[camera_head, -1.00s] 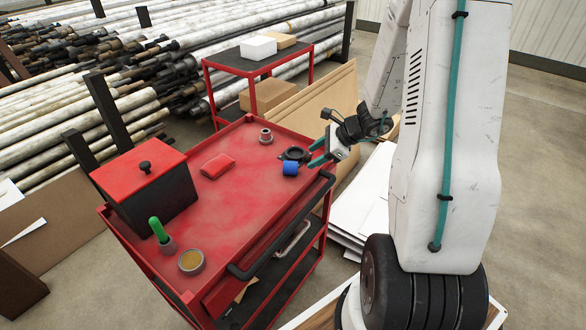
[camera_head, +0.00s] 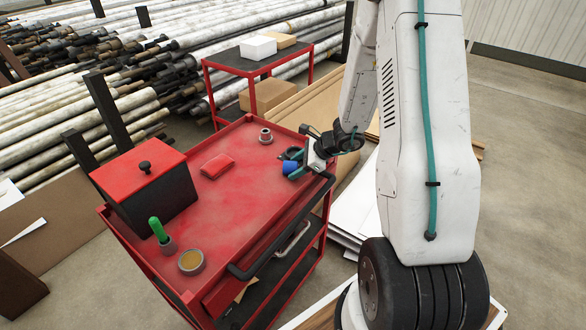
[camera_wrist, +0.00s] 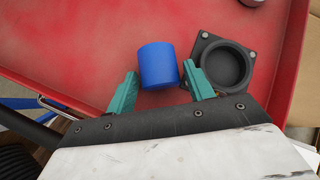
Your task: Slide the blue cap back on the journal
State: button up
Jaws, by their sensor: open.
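The blue cap (camera_head: 289,167) is a short blue cylinder near the right edge of the red cart top. In the wrist view the cap (camera_wrist: 158,65) lies between the teal fingertips of my gripper (camera_wrist: 161,74), with its near end between them. My gripper (camera_head: 299,170) is open, and the fingers appear close to the cap's sides without clear contact. A grey flanged piece with a round neck (camera_head: 265,136), which may be the journal, stands farther back on the cart. Only its edge shows at the top of the wrist view.
A black round housing (camera_wrist: 226,66) sits just right of the right finger. The red cart (camera_head: 228,215) also holds a red pad (camera_head: 217,166), a black box with a red lid (camera_head: 148,185), a green-handled tool (camera_head: 159,230) and a round tin (camera_head: 191,262). The cart's middle is clear.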

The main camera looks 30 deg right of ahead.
jog(key=shift+c, duration=0.2)
jog(key=c, duration=0.7)
jog(key=shift+r, duration=0.45)
jog(key=shift+r, duration=2.5)
